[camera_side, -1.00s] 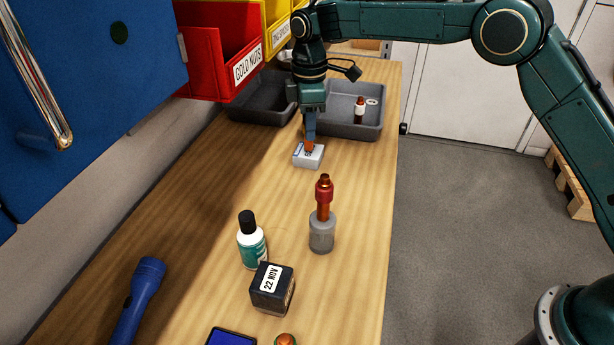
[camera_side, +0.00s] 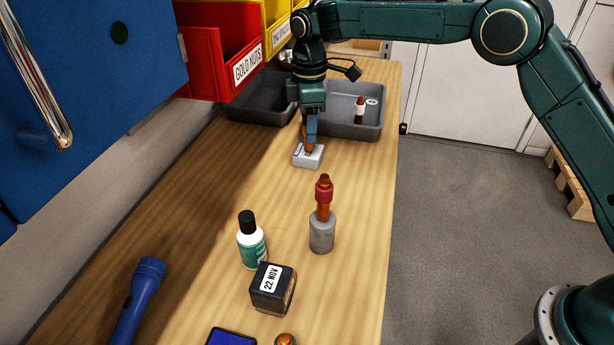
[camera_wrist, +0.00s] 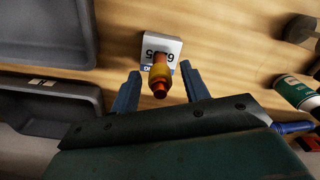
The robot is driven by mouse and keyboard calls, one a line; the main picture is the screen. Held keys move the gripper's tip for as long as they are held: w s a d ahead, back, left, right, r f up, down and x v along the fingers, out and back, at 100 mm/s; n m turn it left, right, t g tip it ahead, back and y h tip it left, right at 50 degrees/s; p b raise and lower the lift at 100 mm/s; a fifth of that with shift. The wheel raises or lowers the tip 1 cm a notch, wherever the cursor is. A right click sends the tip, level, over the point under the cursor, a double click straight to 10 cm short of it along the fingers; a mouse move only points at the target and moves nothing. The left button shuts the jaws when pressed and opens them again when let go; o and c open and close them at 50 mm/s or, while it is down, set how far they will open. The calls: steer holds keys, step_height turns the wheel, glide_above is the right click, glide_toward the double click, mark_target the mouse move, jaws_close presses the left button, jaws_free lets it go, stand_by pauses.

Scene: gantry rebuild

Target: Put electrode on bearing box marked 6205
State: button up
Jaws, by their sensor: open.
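The white bearing box (camera_side: 309,160) sits on the wooden bench; in the wrist view its top (camera_wrist: 161,44) reads upside down, with "62" and "5" legible around the part in front of it. The copper-orange electrode (camera_wrist: 160,76) stands at the box, its end toward the wrist camera. It also shows as a small orange piece in the side view (camera_side: 309,148). My gripper (camera_wrist: 160,84) is open, with one blue finger on each side of the electrode and gaps between. The electrode's contact with the box is hidden.
Grey trays (camera_side: 378,121) lie behind the box, one holding a small bottle (camera_side: 360,108). A blue flashlight (camera_side: 137,305) lies left.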

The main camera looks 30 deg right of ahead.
step_height(320, 180, up, 12)
steer(key=shift+f, duration=0.25)
steer(key=shift+r, duration=0.25)
steer(key=shift+d+r, duration=0.1)
stand_by(0.7)
steer(key=s+d+r+m+t, duration=0.1)
steer(key=s+d+r+m, duration=0.2)
steer(key=s+d+r, duration=0.45)
steer(key=s+d+r+m+t, duration=0.2)
steer(key=s+d+r+m, duration=0.15)
steer(key=s, duration=0.65)
steer(key=s+d+f+m+t, duration=0.1)
steer(key=s+d+f+m, duration=0.1)
steer(key=s, duration=0.5)
steer(key=s+d+f+m, duration=0.2)
steer(key=s+f, duration=0.3)
steer(key=s, duration=0.2)
steer(key=s+d+f+m+t, duration=0.1)
steer(key=s+d+f+m, duration=0.1)
steer(key=s, duration=0.6)
steer(key=shift+f+m+t, duration=0.3)
steer(key=shift+f+m, duration=0.15)
steer(key=shift+f, duration=0.5)
